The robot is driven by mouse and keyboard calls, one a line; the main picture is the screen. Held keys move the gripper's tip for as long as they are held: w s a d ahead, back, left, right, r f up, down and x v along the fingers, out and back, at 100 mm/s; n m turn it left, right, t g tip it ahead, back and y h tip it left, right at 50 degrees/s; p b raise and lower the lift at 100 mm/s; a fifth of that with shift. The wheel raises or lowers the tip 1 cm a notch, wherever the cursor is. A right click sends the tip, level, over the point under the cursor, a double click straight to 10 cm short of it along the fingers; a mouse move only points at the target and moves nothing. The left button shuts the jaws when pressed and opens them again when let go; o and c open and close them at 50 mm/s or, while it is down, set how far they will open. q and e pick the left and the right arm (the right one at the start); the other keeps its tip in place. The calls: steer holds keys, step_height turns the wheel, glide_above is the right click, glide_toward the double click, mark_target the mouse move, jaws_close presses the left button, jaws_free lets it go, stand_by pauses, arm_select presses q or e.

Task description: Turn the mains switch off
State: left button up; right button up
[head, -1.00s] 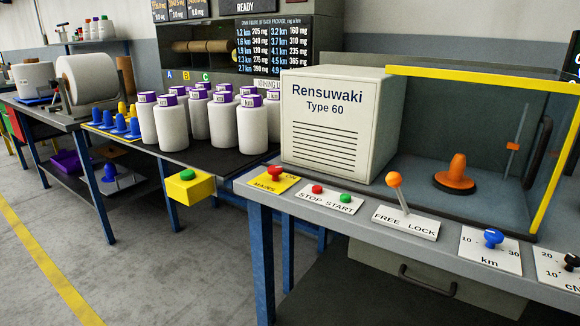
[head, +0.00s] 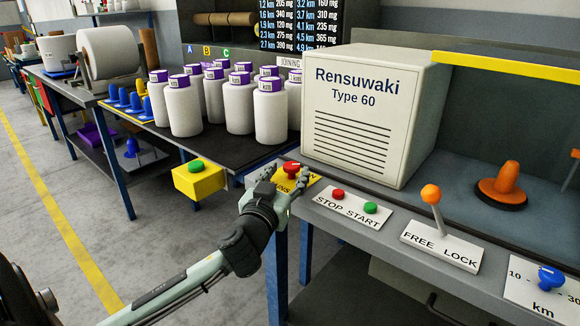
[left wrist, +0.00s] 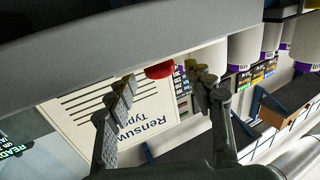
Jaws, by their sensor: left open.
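The mains switch is a red knob (head: 291,169) on a yellow plate at the left front corner of the grey bench. "ON" shows at the plate's right side; the rest of its label is partly hidden by my fingers. My left gripper (head: 283,176) is open, with its fingers on either side of the knob. In the left wrist view the red knob (left wrist: 160,71) appears between the tips of the open left gripper (left wrist: 165,80). I cannot tell whether a finger touches it. My right gripper is not in view.
Right of the switch are a STOP/START plate (head: 354,207), an orange-tipped FREE/LOCK lever (head: 431,195) and a blue km knob (head: 550,278). The Rensuwaki box (head: 370,115) stands behind. A yellow box with a green button (head: 196,167) is at the left, near several white bottles (head: 183,108).

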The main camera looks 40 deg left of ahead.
arm_select(q)
steer(key=shift+x, duration=1.1)
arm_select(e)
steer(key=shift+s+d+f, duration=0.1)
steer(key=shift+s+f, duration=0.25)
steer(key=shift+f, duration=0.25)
arm_select(q)
steer(key=shift+c, duration=0.3)
steer(key=c, duration=1.1)
steer(key=shift+o, duration=0.2)
